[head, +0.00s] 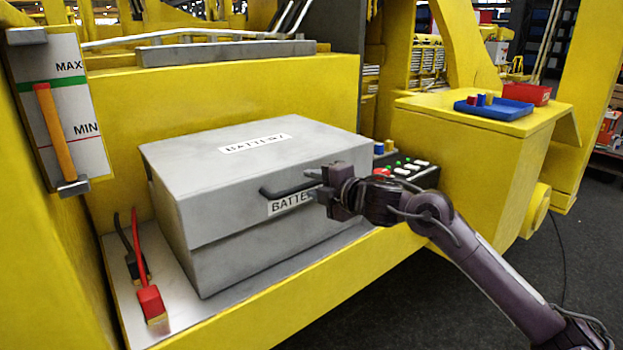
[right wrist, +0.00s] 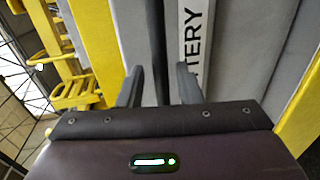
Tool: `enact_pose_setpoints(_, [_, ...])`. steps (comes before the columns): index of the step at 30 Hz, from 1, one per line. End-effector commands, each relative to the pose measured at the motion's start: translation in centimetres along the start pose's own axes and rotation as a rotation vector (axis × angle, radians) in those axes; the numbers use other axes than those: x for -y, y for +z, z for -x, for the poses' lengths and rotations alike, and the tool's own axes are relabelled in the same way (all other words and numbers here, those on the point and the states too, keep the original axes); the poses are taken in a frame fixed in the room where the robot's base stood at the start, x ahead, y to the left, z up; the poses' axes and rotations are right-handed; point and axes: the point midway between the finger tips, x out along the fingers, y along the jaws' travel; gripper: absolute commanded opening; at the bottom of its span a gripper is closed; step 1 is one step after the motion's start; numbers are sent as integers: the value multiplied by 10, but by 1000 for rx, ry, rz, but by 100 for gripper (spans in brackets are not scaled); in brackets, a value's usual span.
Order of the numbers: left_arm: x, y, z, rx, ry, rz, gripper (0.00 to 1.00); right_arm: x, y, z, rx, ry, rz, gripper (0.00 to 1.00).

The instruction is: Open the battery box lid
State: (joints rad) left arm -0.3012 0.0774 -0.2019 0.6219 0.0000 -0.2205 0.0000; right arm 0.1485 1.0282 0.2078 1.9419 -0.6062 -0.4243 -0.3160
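The grey battery box (head: 250,245) stands on a light tray in the yellow frame. Its lid (head: 215,170) is down, with a "BATTERY" label on top and another on the front. A dark bar handle (head: 277,190) is on the lid's front. My right gripper (head: 312,182) is at the right end of this handle. In the right wrist view its two fingers (right wrist: 160,72) are apart, with the dark handle (right wrist: 159,35) between them and a visible gap on each side. The gripper partly hides the front label. My left gripper is not in view.
Red and black cable ends (head: 150,300) lie left of the box. A panel with buttons (head: 408,172) is right of it, close to my right arm. A blue tray (head: 493,108) and a red bin (head: 527,93) sit on the yellow housing. A level gauge (head: 85,95) is at the upper left.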

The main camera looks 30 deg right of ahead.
Motion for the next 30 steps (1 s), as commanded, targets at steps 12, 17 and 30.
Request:
enact_pose_setpoints(12, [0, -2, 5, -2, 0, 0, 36, 1, -1, -14, 0, -1, 2, 32])
enact_pose_setpoints(17, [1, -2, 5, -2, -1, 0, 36, 1, -1, -14, 0, -1, 2, 20])
enact_pose_setpoints(30, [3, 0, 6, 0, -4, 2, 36, 0, -1, -13, 0, -1, 1, 0])
